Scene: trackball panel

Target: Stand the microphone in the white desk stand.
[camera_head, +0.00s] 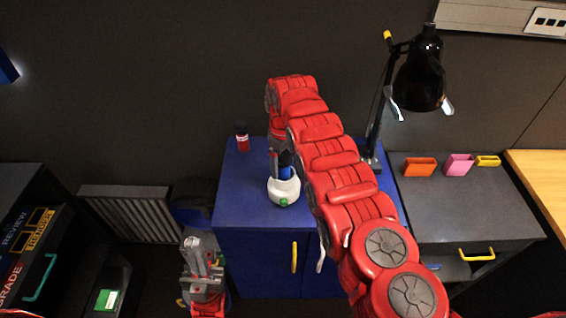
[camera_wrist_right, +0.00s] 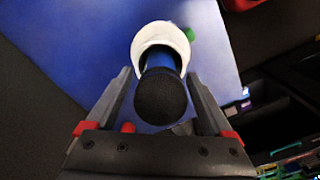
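The microphone, with a black round head (camera_head: 285,157) and a blue body, appears upright in the white desk stand (camera_head: 284,191) on the blue cabinet. In the right wrist view, the microphone's head (camera_wrist_right: 160,97) is nearest the camera, and the white stand (camera_wrist_right: 158,34) with a green spot lies behind it. How deep the body sits is hidden. My right gripper (camera_wrist_right: 159,75) is open, its fingers on either side of the microphone with gaps visible. In the head view it is largely hidden behind the arm. My left gripper (camera_head: 195,245) hangs low before the cabinet's left side, empty as far as visible.
A small red bottle (camera_head: 242,136) stands behind the stand on the blue cabinet (camera_head: 240,205). A black lamp (camera_head: 420,80) rises at the right. Orange (camera_head: 419,167), pink (camera_head: 459,165) and yellow (camera_head: 488,161) holders sit on the grey cabinet at right.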

